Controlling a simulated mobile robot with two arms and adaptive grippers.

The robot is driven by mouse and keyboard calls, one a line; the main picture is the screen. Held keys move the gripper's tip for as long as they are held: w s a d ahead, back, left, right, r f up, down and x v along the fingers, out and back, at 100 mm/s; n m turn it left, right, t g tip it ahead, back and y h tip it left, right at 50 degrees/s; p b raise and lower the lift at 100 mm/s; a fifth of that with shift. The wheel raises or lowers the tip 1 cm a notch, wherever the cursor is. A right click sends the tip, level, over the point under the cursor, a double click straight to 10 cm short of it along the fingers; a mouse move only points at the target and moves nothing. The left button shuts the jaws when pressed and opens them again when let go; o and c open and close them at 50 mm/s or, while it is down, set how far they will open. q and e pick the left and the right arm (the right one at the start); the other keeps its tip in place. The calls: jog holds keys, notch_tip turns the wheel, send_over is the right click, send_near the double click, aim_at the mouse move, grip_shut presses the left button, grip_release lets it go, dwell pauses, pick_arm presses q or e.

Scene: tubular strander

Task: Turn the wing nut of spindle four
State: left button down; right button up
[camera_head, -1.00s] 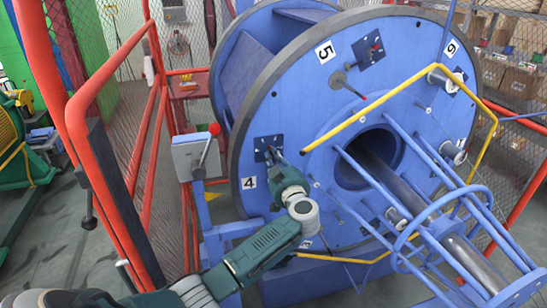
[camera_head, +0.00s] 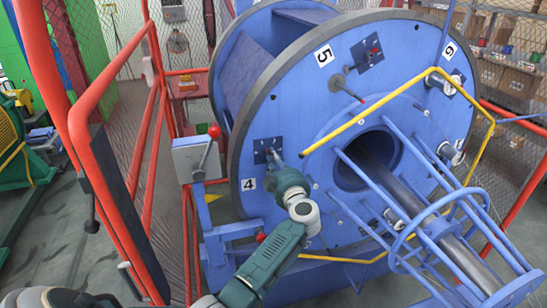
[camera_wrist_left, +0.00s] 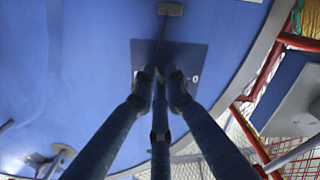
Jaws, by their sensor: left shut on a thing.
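The large blue disc (camera_head: 300,110) of the strander carries numbered white labels. The label 4 (camera_head: 248,184) sits at its lower left. Just above it is the small dark blue plate (camera_head: 262,146) of spindle four. My left gripper (camera_head: 275,160) reaches this plate from the lower right. In the left wrist view, the gripper's slim fingers (camera_wrist_left: 160,76) close together in front of the plate (camera_wrist_left: 192,54). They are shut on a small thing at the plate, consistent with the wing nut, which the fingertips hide. My right gripper is not in view.
A grey box with a red-knobbed lever (camera_head: 208,145) stands left of the disc. A red railing (camera_head: 105,150) with mesh runs along the left. A yellow bent rod (camera_head: 400,88) and blue cage bars (camera_head: 440,215) stand out at the right.

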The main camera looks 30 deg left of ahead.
pick_arm(q)
jog(key=n, duration=0.5)
jog(key=shift+d+r+n, duration=0.1)
jog(key=shift+r+n, duration=0.05)
jog(key=shift+n, duration=0.15)
jog(key=n+b, duration=0.1)
jog(key=n, duration=0.2)
jog(key=shift+r+n, duration=0.15)
jog(key=shift+n, duration=0.25)
jog(key=shift+r+n, duration=0.1)
jog(key=shift+n, duration=0.6)
jog(key=c, duration=1.8)
grip_release()
jog(key=shift+o, duration=0.2)
jog(key=shift+r, duration=0.1)
